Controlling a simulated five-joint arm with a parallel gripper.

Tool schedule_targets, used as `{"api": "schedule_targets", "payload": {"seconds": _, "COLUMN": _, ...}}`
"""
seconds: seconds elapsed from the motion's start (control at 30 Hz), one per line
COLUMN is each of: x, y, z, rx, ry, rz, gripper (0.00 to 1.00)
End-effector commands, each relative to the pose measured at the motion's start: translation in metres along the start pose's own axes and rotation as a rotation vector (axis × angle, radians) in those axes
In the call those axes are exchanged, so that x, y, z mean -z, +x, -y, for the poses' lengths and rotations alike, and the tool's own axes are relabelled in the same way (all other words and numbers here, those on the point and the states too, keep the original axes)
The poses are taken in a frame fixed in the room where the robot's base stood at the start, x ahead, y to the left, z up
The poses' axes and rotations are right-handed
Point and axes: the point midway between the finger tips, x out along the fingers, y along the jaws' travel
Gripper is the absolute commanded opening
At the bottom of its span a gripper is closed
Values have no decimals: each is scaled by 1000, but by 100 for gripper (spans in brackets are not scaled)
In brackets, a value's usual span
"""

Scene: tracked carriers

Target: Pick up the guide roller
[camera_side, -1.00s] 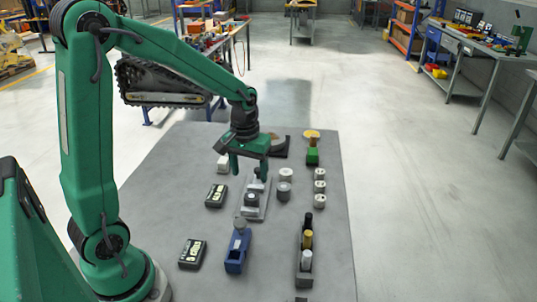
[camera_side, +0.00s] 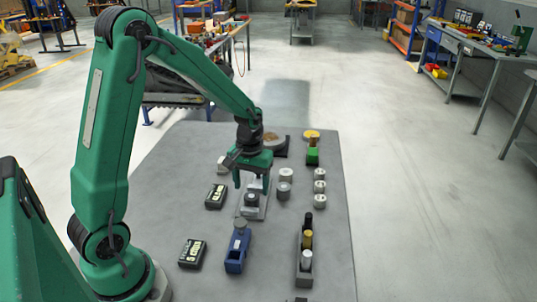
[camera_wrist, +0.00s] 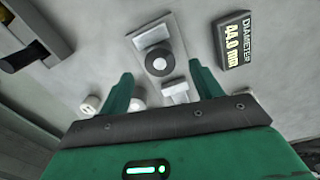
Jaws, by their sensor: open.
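A short round roller, dark with a pale centre (camera_wrist: 159,63), sits on a grey fixture plate between two blocks; I take it to be the guide roller. It also shows in the side view (camera_side: 251,199). The fixture plate (camera_side: 251,214) lies on the grey table mat. My gripper (camera_side: 252,188) points down over the plate, its fingers apart and empty. In the wrist view my gripper (camera_wrist: 161,72) has a fingertip to either side of the roller's near edge. I cannot tell how high the tips are above the plate.
Two grey cylinders (camera_side: 284,190) and a row of pale cylinders (camera_side: 319,187) stand to the right. A blue holder (camera_side: 237,250) and dark tray (camera_side: 305,260) are nearer.

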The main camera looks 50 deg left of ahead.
Motion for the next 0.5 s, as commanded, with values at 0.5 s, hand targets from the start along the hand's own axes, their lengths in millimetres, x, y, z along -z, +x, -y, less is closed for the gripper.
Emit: {"api": "schedule_targets", "payload": {"seconds": 0.5, "x": -1, "y": 39, "z": 0, "rx": 1, "ry": 0, "rz": 4, "gripper": 65}}
